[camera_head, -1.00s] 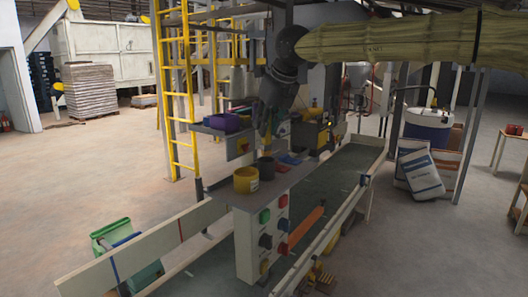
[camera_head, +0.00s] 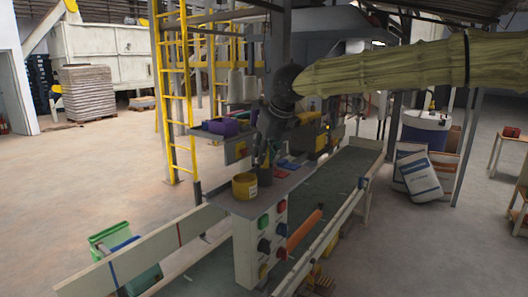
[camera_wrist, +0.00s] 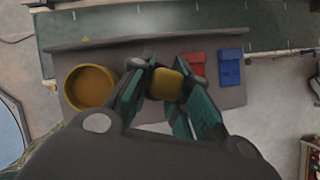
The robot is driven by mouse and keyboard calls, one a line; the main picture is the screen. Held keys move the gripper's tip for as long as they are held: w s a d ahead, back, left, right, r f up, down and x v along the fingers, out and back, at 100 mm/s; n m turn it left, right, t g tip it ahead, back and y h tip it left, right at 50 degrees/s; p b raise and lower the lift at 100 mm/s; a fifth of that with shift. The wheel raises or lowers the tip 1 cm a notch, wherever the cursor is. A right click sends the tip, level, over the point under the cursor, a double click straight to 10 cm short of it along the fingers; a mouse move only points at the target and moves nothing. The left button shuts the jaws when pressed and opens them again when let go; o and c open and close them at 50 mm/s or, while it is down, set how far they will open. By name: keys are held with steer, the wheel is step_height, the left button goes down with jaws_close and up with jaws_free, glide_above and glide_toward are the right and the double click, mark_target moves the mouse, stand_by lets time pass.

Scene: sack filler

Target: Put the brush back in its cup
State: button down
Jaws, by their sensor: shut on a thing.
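My gripper (camera_head: 263,157) is low over the grey shelf of the control box. In the wrist view, its teal fingers (camera_wrist: 160,98) are shut on a yellow piece (camera_wrist: 166,84), which I take to be the end of the brush. The rest of the brush is hidden below it. The dark grey cup seen earlier on the shelf is now mostly or wholly hidden by my gripper, and I cannot tell whether the brush is inside it.
A round yellow tub (camera_head: 245,186) stands on the grey shelf (camera_wrist: 200,95), left of my gripper. Red (camera_wrist: 197,64) and blue (camera_wrist: 230,68) items lie to the right. A purple bin (camera_head: 222,128) is behind. The conveyor (camera_head: 340,185) runs beside the shelf.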

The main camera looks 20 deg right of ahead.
steer(key=c, duration=1.3)
jaws_free()
steer(key=shift+c, duration=0.2)
steer(key=b+v, duration=0.1)
steer(key=v, duration=1.1)
steer(key=shift+b, duration=0.4)
